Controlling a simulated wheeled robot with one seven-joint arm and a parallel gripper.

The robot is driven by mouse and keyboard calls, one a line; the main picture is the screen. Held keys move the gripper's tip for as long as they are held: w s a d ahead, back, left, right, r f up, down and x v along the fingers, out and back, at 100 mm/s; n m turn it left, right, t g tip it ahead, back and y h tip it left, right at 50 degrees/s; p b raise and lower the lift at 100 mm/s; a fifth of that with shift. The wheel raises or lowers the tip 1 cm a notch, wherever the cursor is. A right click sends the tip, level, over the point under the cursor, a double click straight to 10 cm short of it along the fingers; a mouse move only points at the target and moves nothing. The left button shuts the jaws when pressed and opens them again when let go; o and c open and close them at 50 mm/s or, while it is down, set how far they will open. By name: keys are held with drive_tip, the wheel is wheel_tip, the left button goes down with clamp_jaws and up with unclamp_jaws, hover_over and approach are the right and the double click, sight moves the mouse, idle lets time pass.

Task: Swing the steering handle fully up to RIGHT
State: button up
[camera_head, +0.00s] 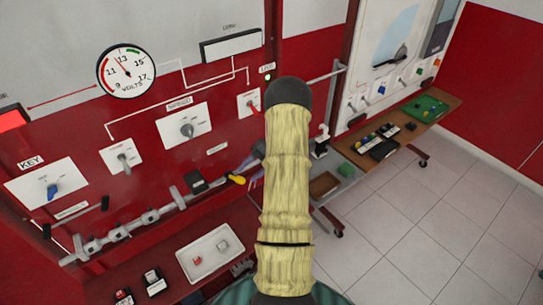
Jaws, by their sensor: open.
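A dark handle (392,60) sits at the foot of a pale blue arch on the white upper panel at the back right. It appears to be the steering handle. It looks tilted, with one end up to the right; its labels are too small to read. My arm (287,180), pale yellow with dark joints, rises through the middle of the view and hides part of the bench behind it. My gripper cannot be made out; it is hidden behind the arm or out of frame.
The red panel at left carries a voltmeter (126,71), a blue key switch (53,190) and several knobs. A grey rail (150,217) and a white tray (205,252) lie below. A brown bench (440,121) with small parts stands under the handle. The tiled floor (430,220) at right is clear.

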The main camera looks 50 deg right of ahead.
drive_tip(key=b+v, duration=0.2)
drive_tip(key=v, duration=0.8)
drive_tip(key=shift+r+b, duration=0.15)
drive_tip(key=shift+b, duration=0.2)
drive_tip(key=a+r+n+g+h, duration=0.2)
drive_tip(key=a+n+g+h, duration=0.25)
drive_tip(key=a+n, duration=1.55)
drive_tip(key=s+a+n+t+h+b, duration=0.1)
drive_tip(key=s+a+n, duration=0.3)
drive_tip(key=a+n, duration=0.4)
drive_tip(key=s+a+n+t+h, duration=0.1)
drive_tip(key=s+a+n+h, duration=0.2)
drive_tip(key=a+n, duration=0.5)
drive_tip(key=s+n, duration=0.1)
drive_tip(key=n, duration=0.8)
drive_tip(key=shift+s+a+r+n+t+h+b, duration=0.2)
drive_tip(key=shift+r+n+t+h+b, duration=0.1)
drive_tip(key=shift+t+h+b, duration=0.1)
